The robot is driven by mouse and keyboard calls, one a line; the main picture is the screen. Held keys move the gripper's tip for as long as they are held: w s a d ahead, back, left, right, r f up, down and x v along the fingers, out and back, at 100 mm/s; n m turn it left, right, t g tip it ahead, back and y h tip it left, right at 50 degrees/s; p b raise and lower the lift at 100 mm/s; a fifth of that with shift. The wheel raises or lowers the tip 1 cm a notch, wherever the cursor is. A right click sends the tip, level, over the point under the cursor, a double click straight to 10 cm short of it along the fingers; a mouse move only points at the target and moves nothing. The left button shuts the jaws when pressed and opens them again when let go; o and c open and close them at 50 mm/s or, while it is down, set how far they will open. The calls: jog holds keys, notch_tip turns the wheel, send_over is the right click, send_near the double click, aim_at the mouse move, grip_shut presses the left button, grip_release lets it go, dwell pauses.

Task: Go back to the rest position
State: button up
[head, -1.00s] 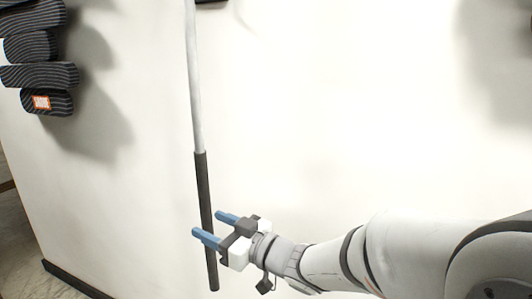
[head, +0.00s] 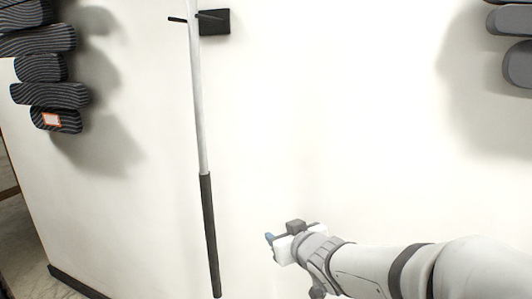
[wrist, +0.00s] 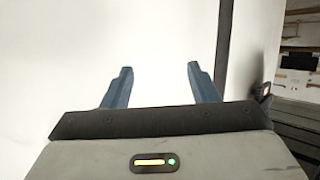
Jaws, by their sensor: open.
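My gripper (head: 269,238) is at the lower middle of the head view, to the right of a long pole and apart from it. In the wrist view its two blue fingers (wrist: 160,84) are spread with nothing between them, and white wall lies beyond. The pole has a white shaft (head: 196,100) and a dark handle (head: 209,235) at its lower end. It hangs nearly upright along the wall, by a black bracket (head: 215,21) near its top. A dark upright strip also shows right of the fingers in the wrist view (wrist: 224,55).
Dark striped rounded reliefs (head: 45,67) are stacked on the wall at the upper left. Grey rounded reliefs (head: 515,50) are at the upper right. The white wall (head: 330,110) between is bare. A dark baseboard (head: 75,282) and floor show at the lower left.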

jog(key=s+d+r+m+g+h+p, duration=0.2)
jog(key=s+d+m+h+p, duration=0.15)
jog(key=d, duration=0.35)
jog(key=s+d+m+g+p, duration=0.1)
jog(key=s+d+g+p, duration=0.1)
jog(key=s, duration=0.6)
jog(key=s+d+r+g+p, duration=0.1)
jog(key=s+g+p, duration=0.3)
jog(key=s+g, duration=0.2)
jog(key=shift+s+d+r+m+h, duration=0.35)
jog(key=shift+s+h, duration=0.1)
jog(key=shift+s, duration=0.8)
jog(key=shift+c, duration=0.4)
